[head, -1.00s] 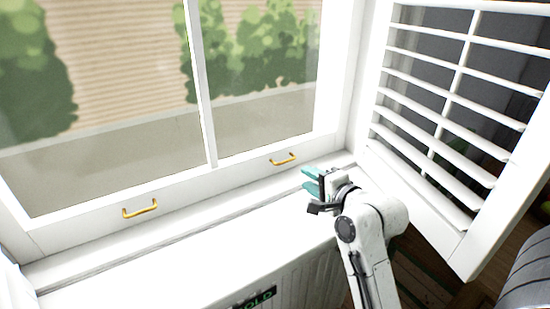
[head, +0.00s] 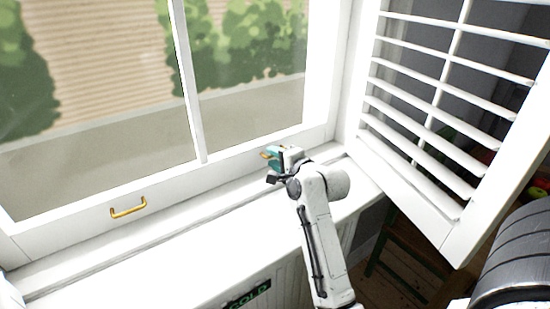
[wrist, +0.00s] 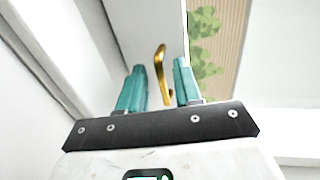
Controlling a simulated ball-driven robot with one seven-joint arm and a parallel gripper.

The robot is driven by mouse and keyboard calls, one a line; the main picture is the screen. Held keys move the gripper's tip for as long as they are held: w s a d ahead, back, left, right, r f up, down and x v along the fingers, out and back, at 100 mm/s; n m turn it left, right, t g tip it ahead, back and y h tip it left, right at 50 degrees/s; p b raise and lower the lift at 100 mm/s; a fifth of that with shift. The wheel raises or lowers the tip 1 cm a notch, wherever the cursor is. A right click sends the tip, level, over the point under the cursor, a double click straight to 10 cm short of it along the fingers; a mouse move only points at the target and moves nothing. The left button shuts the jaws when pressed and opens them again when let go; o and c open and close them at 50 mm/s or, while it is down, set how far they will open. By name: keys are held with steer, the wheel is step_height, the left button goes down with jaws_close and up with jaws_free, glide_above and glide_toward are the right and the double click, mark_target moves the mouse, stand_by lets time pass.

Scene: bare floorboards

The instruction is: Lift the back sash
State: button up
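The white window sash (head: 75,216) stands at the back of the sill, with two glass panes and a brass handle (head: 128,207) on its lower left rail. A second brass handle is at its lower right, mostly hidden by my gripper (head: 270,161) in the head view. In the wrist view this right handle (wrist: 161,75) stands between the two teal fingers of my gripper (wrist: 158,80). The fingers are apart, with a gap on each side of the handle. The sash looks down, its bottom rail near the sill.
A white louvred shutter (head: 430,120) stands swung open to the right of my arm. The white sill (head: 150,250) is clear. A dark sign with green letters (head: 248,298) is below it. Red and green items show behind the shutter.

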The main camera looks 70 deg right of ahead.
steer(key=shift+w+d, duration=0.1)
steer(key=shift+c, duration=0.2)
jaws_close()
stand_by(1.3)
